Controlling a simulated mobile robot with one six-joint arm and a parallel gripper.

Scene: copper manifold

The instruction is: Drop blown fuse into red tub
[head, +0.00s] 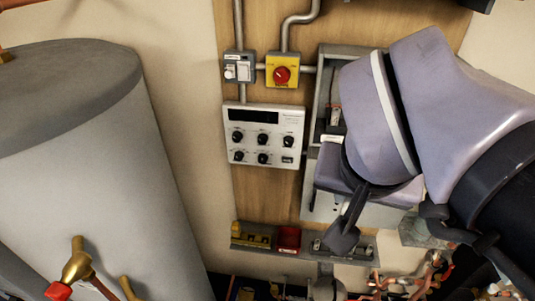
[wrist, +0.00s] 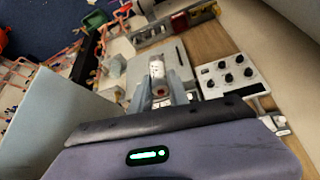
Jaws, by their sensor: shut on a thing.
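My gripper (wrist: 159,80) is shut on a fuse (wrist: 157,68), a pale cylinder with a copper-coloured end, held between the two grey fingers in the wrist view. In the head view my gripper (head: 345,232) points down at the lower right of the board; the fuse is hidden there. The red tub (head: 289,238) sits on a grey shelf (head: 262,249) low on the board, to the left of my gripper and apart from it. Red, probably the same tub, also shows on the shelf in the wrist view (wrist: 179,22).
A grey box (head: 326,75) stands open behind my arm, with a fuse-like part (head: 335,115) inside. A yellow holder (head: 252,235) is left of the tub. A control panel (head: 263,135) and red switch (head: 282,73) are above. A grey tank (head: 85,170) fills the left.

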